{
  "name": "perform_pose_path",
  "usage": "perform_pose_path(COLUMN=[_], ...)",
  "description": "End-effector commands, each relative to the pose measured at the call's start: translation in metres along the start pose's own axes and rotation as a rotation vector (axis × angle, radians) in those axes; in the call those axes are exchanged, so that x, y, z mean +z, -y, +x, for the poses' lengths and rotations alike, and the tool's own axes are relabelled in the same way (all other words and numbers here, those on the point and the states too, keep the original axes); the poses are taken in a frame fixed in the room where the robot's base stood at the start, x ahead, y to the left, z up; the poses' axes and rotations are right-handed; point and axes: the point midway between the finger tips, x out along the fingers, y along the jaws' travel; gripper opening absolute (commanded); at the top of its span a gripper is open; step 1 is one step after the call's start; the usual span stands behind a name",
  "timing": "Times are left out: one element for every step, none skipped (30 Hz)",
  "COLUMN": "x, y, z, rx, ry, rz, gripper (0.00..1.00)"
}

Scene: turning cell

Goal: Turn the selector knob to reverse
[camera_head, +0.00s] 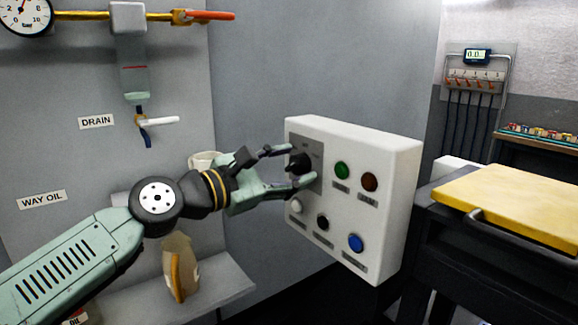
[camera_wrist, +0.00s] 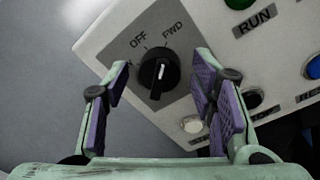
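The black selector knob (camera_wrist: 159,72) sits on a grey plate (camera_wrist: 185,52) of the white control box (camera_head: 375,225). Its white mark points upward in the wrist view, closer to the FWD label than to OFF. A third label at the left is mostly hidden behind a finger. My gripper (camera_wrist: 161,78) is open, with one finger to each side of the knob and visible gaps between. In the head view the knob (camera_head: 298,163) shows between the fingertips, partly covered.
The box also carries a green button (camera_head: 342,170), a red button (camera_head: 369,182), a white button (camera_head: 296,206), a black button (camera_head: 322,222) and a blue button (camera_head: 355,243). A yellow-topped bench (camera_head: 515,205) stands to the right. A shelf with a jug (camera_head: 180,265) is below my arm.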

Motion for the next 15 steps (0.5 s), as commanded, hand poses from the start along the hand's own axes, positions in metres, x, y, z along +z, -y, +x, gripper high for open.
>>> perform_pose_path(x=[0.0001, 0.0001, 0.0001, 0.0001, 0.0001, 0.0001, 0.0001, 0.0001, 0.0001, 0.0001, 0.0001, 0.0001, 0.0001, 0.0001, 0.0001], y=[-0.0001, -0.0001, -0.0001, -0.0001, -0.0001, -0.0001, -0.0001, -0.0001, -0.0001, -0.0001, -0.0001, -0.0001, -0.0001, -0.0001, -0.0002], z=[-0.0001, -0.0002, -0.0002, -0.0002, -0.0002, -0.0002, -0.0002, -0.0003, -0.0003, -0.0003, -0.0003, -0.0003, -0.0003, -0.0003, -0.0003], rx=[0.000, 0.000, 0.000, 0.000, 0.000, 0.000, 0.000, 0.000, 0.000, 0.000, 0.000, 0.000, 0.000, 0.000, 0.000], ry=[0.000, 0.000, 0.000, 0.000, 0.000, 0.000, 0.000, 0.000, 0.000, 0.000, 0.000, 0.000, 0.000, 0.000, 0.000], rz=[0.000, 0.000, 0.000, 0.000, 0.000, 0.000, 0.000, 0.000, 0.000, 0.000, 0.000, 0.000, 0.000, 0.000, 0.000], gripper=[0.46, 0.44, 0.41, 0.39, 0.37, 0.35, 0.33, 0.31, 0.28, 0.26, 0.24, 0.21, 0.19, 0.17, 0.15])
